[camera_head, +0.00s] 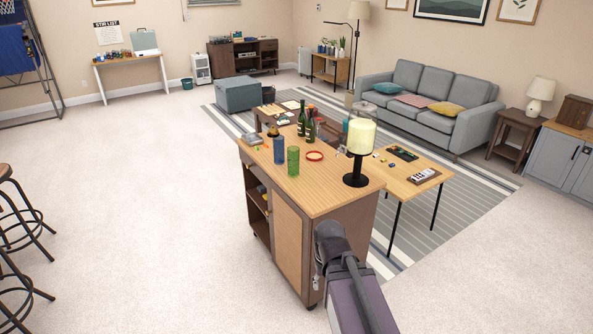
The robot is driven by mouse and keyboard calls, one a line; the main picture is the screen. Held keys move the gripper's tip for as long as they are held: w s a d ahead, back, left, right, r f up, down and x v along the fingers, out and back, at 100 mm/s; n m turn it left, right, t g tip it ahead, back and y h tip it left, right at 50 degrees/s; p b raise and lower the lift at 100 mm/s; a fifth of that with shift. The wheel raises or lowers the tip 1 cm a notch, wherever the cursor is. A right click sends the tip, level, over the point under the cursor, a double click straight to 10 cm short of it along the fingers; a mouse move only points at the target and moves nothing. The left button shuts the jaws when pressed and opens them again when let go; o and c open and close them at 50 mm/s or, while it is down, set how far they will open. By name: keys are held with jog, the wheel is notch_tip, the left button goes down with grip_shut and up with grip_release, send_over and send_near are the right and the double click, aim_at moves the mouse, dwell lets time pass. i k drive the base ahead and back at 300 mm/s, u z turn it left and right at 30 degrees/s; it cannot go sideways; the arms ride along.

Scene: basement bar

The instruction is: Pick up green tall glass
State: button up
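The green tall glass (293,161) stands upright on the wooden top of a bar cart (300,190), near its left edge. A blue tall glass (279,150) stands close behind it, slightly to the left. My arm reaches up from the bottom of the picture, and its dark joint is in front of the cart's near right side. My gripper's fingers do not show, so I cannot see whether they are open or shut. Nothing of my arm that I can see touches the green glass.
Dark green bottles (310,126) stand behind the glasses. A red ring (314,156) lies to the right. A lamp with a black base (355,180) stands near the cart's right edge. A low table (408,190) adjoins on the right; stools (20,225) are at left. Open carpet lies left of the cart.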

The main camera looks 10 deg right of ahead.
aim_at(293, 162)
jog(key=k, duration=1.15)
jog(key=u, duration=0.6)
jog(key=i, duration=2.25)
jog(key=z, duration=0.45)
